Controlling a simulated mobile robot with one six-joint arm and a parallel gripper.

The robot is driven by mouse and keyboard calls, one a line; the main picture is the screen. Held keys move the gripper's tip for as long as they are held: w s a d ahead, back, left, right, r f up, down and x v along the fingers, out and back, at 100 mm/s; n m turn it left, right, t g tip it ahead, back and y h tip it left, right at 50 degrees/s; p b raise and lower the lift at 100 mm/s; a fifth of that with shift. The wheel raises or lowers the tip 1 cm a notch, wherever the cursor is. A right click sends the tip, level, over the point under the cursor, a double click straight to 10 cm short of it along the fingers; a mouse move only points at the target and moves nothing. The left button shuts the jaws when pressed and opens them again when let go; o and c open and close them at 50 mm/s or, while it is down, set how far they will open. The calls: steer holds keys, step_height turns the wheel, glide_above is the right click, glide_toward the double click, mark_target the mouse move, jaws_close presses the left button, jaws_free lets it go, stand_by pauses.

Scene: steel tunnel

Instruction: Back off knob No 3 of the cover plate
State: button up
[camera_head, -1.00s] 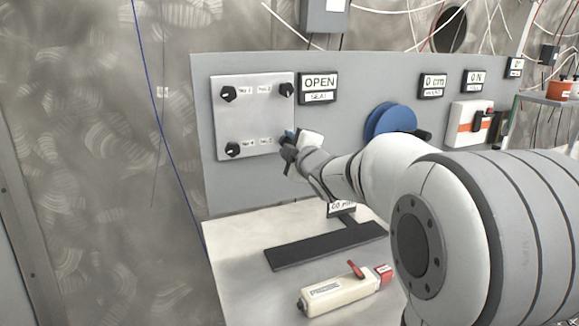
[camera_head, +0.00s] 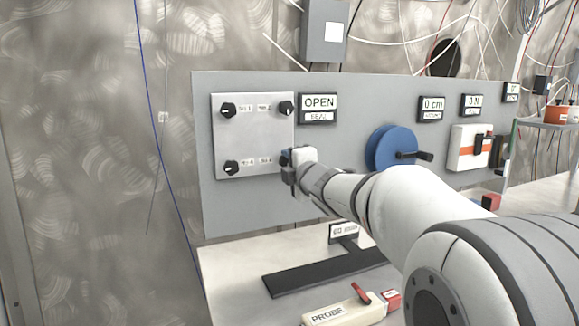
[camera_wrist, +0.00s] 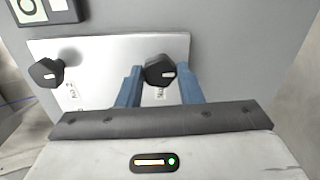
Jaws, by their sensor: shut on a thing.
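The square metal cover plate (camera_head: 245,142) is fixed to the grey panel, with black knobs at its corners. The upper left (camera_head: 228,110), upper right (camera_head: 286,108) and lower left (camera_head: 232,168) knobs are in plain view. My gripper (camera_head: 288,160) is at the lower right corner and hides the knob there in the head view. In the wrist view my gripper (camera_wrist: 162,84) has its blue fingers either side of this black knob (camera_wrist: 160,70), No 3 by its place, and is shut on it. The upper right knob also shows in the wrist view (camera_wrist: 46,72).
An OPEN / SEAL sign (camera_head: 318,107) sits right of the plate. A blue handwheel (camera_head: 391,149) is farther right on the panel. Below, on the bench, lie a dark flat bar (camera_head: 320,273) and a PROBE tool (camera_head: 345,312). Loose cables hang above the panel.

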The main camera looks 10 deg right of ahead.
steer(key=o, duration=1)
steer(key=shift+s+d+p, duration=0.1)
steer(key=shift+s+d, duration=0.15)
steer(key=shift+s, duration=1.05)
steer(key=shift+s+d+p, duration=0.15)
steer(key=shift+s+d, duration=0.1)
steer(key=shift+s, duration=1)
steer(key=shift+s+d+p, duration=0.1)
steer(key=shift+s+d, duration=0.15)
steer(key=shift+s, duration=1.05)
steer(key=s+d+f+m+g+h+p, duration=0.25)
steer(key=s+m+g+p, duration=0.2)
steer(key=m, duration=0.25)
steer(key=s+d+f+m+g+h+p, duration=0.1)
steer(key=s+f+m+g+h+p, duration=0.2)
steer(key=s+m+p, duration=0.35)
steer(key=s+a+f+m+g+p, duration=0.1)
steer(key=s+m+g, duration=0.1)
steer(key=s, duration=0.3)
steer(key=s+a+f+m+g+y+p, duration=0.1)
steer(key=s+a+f+m+g+p, duration=0.1)
steer(key=s, duration=0.4)
steer(key=s+a+f+m+g+y+p, duration=0.1)
steer(key=s+a+f+m+g+p, duration=0.1)
steer(key=s, duration=0.4)
steer(key=shift+f+m+g, duration=0.25)
steer(key=shift+m+g, duration=0.5)
steer(key=shift+m, duration=0.1)
